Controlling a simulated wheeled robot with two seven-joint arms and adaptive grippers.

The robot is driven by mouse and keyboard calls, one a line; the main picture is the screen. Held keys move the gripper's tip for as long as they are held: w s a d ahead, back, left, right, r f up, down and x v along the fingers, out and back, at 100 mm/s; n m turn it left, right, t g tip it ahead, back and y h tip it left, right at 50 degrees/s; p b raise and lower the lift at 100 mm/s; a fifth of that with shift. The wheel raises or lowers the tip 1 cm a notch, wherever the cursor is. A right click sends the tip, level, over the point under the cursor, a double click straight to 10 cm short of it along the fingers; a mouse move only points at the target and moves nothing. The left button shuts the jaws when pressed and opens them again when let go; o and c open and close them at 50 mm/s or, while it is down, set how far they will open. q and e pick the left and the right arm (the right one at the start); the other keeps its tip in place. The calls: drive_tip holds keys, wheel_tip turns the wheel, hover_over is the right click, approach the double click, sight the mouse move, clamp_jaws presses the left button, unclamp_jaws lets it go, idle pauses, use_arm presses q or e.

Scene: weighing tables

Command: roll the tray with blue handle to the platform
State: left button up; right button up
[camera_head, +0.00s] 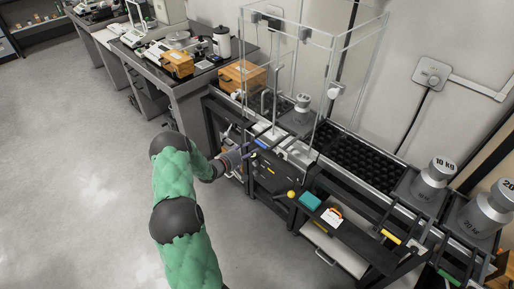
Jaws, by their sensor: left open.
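A blue handle (262,143) shows at the front edge of the bench, by the clear-walled enclosure. The tray it belongs to is mostly hidden, and I cannot tell its outline. A metal weight (302,112) stands behind it, within or beside the enclosure. Silver platform-like plates (297,153) lie at the enclosure's foot, right of the blue handle; I cannot tell which is the platform. My left gripper (250,149) is open beside the blue handle, its fingers toward it; contact is too small to tell. My right gripper is not in view.
A black roller bed (355,160) runs right along the bench. A 10 kg weight (432,178) and a 20 kg weight (488,210) stand further right. A yellow handle (390,237) and a black shelf (345,235) jut forward. Open floor (80,190) lies left.

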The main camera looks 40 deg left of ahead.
use_arm(q)
drive_tip(key=shift+v, duration=1.9)
drive_tip(key=d+f+m+g, duration=0.2)
drive_tip(key=d+f, duration=0.2)
drive_tip(key=d, duration=0.4)
drive_tip(key=d+f+m+g+h, duration=0.15)
drive_tip(key=d+f, duration=0.25)
drive_tip(key=d, duration=0.4)
drive_tip(key=d+f+m+g, duration=0.2)
drive_tip(key=d+f, duration=0.2)
drive_tip(key=d, duration=0.4)
drive_tip(key=s+d+f+m+g+h, duration=0.1)
drive_tip(key=s+d+f+m+g, duration=0.2)
drive_tip(key=s+d+m+g, duration=0.6)
drive_tip(key=s+d, duration=1.2)
drive_tip(key=s, duration=0.2)
drive_tip(key=shift+s+d+f+g, duration=0.15)
drive_tip(key=shift+s+f+g, duration=0.15)
drive_tip(key=shift+s+g, duration=0.1)
